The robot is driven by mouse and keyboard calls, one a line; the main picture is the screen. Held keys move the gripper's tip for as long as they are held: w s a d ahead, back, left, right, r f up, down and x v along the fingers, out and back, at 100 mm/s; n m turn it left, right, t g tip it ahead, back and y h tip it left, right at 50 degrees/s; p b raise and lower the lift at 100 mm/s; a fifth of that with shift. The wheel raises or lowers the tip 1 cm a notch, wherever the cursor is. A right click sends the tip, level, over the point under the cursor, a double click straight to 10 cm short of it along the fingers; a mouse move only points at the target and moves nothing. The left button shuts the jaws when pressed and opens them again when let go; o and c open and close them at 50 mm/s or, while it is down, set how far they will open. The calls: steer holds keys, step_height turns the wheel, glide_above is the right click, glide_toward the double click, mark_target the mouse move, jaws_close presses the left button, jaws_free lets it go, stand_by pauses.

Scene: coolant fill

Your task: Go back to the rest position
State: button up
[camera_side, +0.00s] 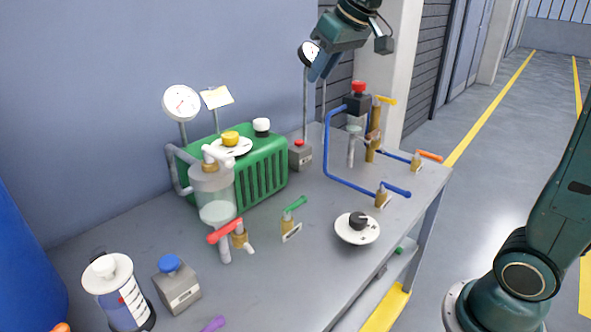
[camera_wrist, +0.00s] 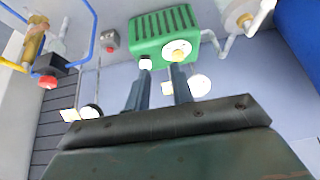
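My gripper (camera_side: 320,66) is raised high above the back of the bench (camera_side: 300,262) in the side view, in front of a gauge (camera_side: 308,53) on a thin post. It is well clear of the bench top, and its fingers point down. In the wrist view, its two fingers (camera_wrist: 161,74) stand apart with nothing between them. Beyond them is the green ribbed unit (camera_wrist: 165,38) with a yellow knob (camera_wrist: 177,55) and a white cap (camera_wrist: 145,63). The same green unit (camera_side: 262,176) stands on the bench in the side view.
A clear tank (camera_side: 213,195) with a red-handled valve (camera_side: 226,231) stands front left of the green unit. Blue piping (camera_side: 328,150) and brass valves are at right. A black-knobbed dial (camera_side: 357,228), a white-capped bottle (camera_side: 113,283) and a blue-button box (camera_side: 176,286) sit nearer.

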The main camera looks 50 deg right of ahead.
steer(key=s+a+f, duration=0.1)
steer(key=s+f, duration=0.4)
steer(key=s, duration=0.7)
steer(key=s+a+f, duration=0.2)
steer(key=s+f, duration=0.4)
steer(key=s, duration=0.6)
steer(key=shift+s+a+f+g, duration=0.15)
steer(key=shift+f+g, duration=0.1)
steer(key=shift+g, duration=0.05)
steer(key=o, duration=0.7)
steer(key=shift+c, duration=0.2)
steer(key=o, duration=0.3)
steer(key=shift+w+r, duration=0.25)
steer(key=shift+w, duration=0.05)
steer(key=shift+o, duration=0.2)
steer(key=w+d+r, duration=0.2)
steer(key=w+r, duration=0.2)
steer(key=w, duration=0.7)
steer(key=w+d+r, duration=0.1)
steer(key=w+r, duration=0.3)
steer(key=w, duration=0.6)
steer(key=w+d+f, duration=0.2)
steer(key=w+d, duration=0.1)
steer(key=w, duration=0.4)
steer(key=w+d+f, duration=0.2)
steer(key=w+d, duration=0.1)
steer(key=w, duration=0.5)
steer(key=w+d+f+t, duration=0.1)
steer(key=w+d+f, duration=0.2)
steer(key=w, duration=0.5)
